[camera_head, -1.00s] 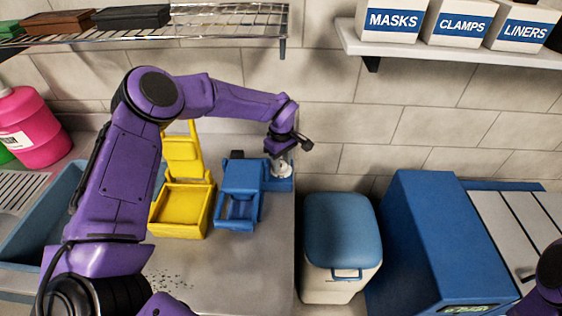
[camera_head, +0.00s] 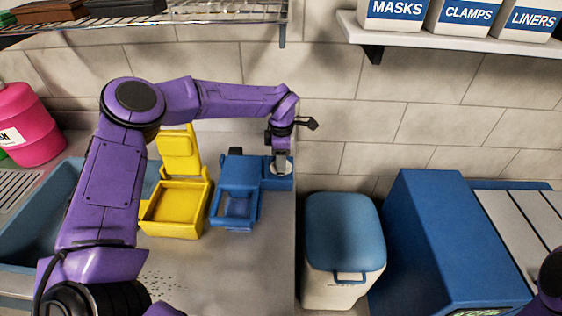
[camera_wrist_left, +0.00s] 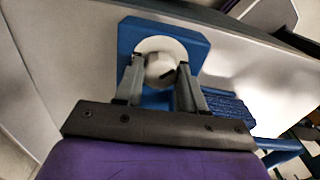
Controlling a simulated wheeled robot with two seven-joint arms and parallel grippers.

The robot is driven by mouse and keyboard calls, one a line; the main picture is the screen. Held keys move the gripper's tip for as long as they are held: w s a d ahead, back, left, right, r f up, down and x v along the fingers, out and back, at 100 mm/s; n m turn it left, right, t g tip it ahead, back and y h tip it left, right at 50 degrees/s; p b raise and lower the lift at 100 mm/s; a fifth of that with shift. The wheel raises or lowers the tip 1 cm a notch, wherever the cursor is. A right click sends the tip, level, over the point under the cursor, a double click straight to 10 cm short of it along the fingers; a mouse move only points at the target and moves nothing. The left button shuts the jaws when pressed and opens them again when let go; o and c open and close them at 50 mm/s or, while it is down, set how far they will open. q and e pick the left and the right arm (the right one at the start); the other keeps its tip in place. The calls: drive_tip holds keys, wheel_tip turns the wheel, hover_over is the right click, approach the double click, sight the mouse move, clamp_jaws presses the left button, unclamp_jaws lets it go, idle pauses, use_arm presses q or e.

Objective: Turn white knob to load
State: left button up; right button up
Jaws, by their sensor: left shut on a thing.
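The white knob (camera_wrist_left: 160,67) sits on a blue block in the left wrist view, with a dark mark on its lower right. It also shows in the head view, partly hidden below my left gripper (camera_head: 281,163). In the left wrist view my left gripper (camera_wrist_left: 157,85) points at the block with one finger on each side of the knob, shut on it. The blue device (camera_head: 236,190) with an open square frame stands beside the knob's block. Any lettering around the knob is not readable. My right gripper is out of view.
A yellow device (camera_head: 174,207) stands left of the blue one. A blue sink (camera_head: 38,225) lies further left. Right of the counter edge stand a blue-lidded bin (camera_head: 343,232) and a blue cabinet (camera_head: 440,240). A wire shelf (camera_head: 215,19) hangs above.

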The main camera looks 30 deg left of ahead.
use_arm(q)
drive_tip(key=n+b, duration=0.1)
drive_tip(key=n, duration=0.2)
drive_tip(key=shift+f+n+b, duration=0.25)
drive_tip(key=shift+n+b, duration=0.05)
drive_tip(key=shift+b, duration=0.05)
drive_tip(key=n+b, duration=0.1)
drive_tip(key=n, duration=0.2)
drive_tip(key=shift+n+b, duration=0.3)
drive_tip(key=shift+b, duration=0.1)
drive_tip(key=n+b, duration=0.4)
drive_tip(key=n, duration=0.2)
drive_tip(key=shift+f, duration=0.1)
drive_tip(key=n+b, duration=0.2)
drive_tip(key=n, duration=0.2)
drive_tip(key=n+b, duration=0.3)
drive_tip(key=shift+n, duration=0.3)
drive_tip(key=n+b, duration=0.3)
drive_tip(key=n, duration=0.1)
drive_tip(key=shift+b, duration=0.35)
drive_tip(key=shift+n+b, duration=0.65)
drive_tip(key=shift+n, duration=0.25)
